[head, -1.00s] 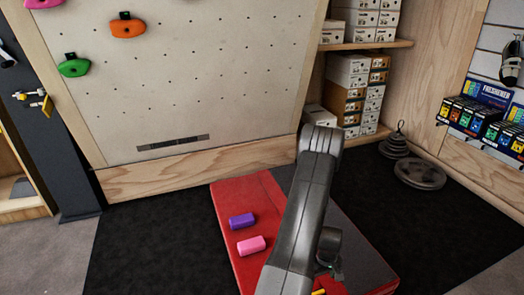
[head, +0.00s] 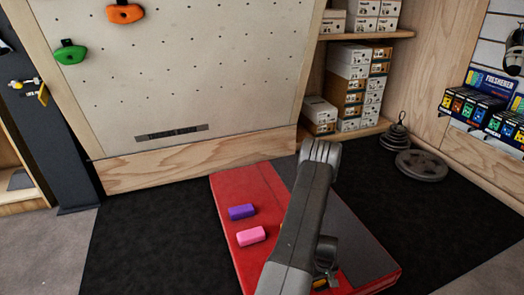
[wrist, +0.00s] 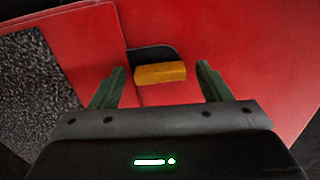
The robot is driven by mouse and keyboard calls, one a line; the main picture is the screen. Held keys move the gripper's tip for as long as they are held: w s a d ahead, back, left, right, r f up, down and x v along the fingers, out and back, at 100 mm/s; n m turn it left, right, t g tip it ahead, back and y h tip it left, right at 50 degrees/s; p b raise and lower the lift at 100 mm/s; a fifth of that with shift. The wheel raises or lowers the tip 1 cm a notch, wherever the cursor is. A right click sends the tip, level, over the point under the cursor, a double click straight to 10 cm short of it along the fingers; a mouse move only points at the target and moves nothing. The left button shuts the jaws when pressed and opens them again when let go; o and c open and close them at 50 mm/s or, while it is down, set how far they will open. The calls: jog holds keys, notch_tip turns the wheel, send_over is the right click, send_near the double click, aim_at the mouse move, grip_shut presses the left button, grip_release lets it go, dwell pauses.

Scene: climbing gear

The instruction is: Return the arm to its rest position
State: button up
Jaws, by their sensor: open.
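My arm reaches over the red mat (head: 238,188) in the head view and hides part of it. In the wrist view my gripper (wrist: 162,82) is open, its two dark green fingers apart. A yellow-orange block (wrist: 160,73) lies on the red surface between and just beyond the fingertips, not gripped. A dark rounded shape (wrist: 152,53) shows behind it. In the head view only a bit of yellow (head: 320,283) shows beside my arm's lower end.
A purple block (head: 241,211) and a pink block (head: 251,236) lie on the mat left of my arm. Weight plates (head: 421,165) stand on the black floor at right. Boxes (head: 350,85) fill shelves behind. A climbing wall (head: 190,75) stands at the back left.

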jog(key=m+p, duration=0.1)
jog(key=m, duration=0.1)
jog(key=m+p, duration=0.1)
jog(key=m, duration=0.4)
jog(key=shift+r+p, duration=0.3)
jog(key=shift+p, duration=0.1)
jog(key=m+p, duration=0.2)
jog(key=m, duration=0.3)
jog(key=shift+m+p, duration=0.3)
jog(key=shift+p, duration=0.1)
jog(key=shift+r+m, duration=0.15)
jog(key=shift+m, duration=0.15)
notch_tip(320, 180, up, 5)
jog(key=shift+r+p, duration=0.1)
jog(key=shift+p, duration=0.8)
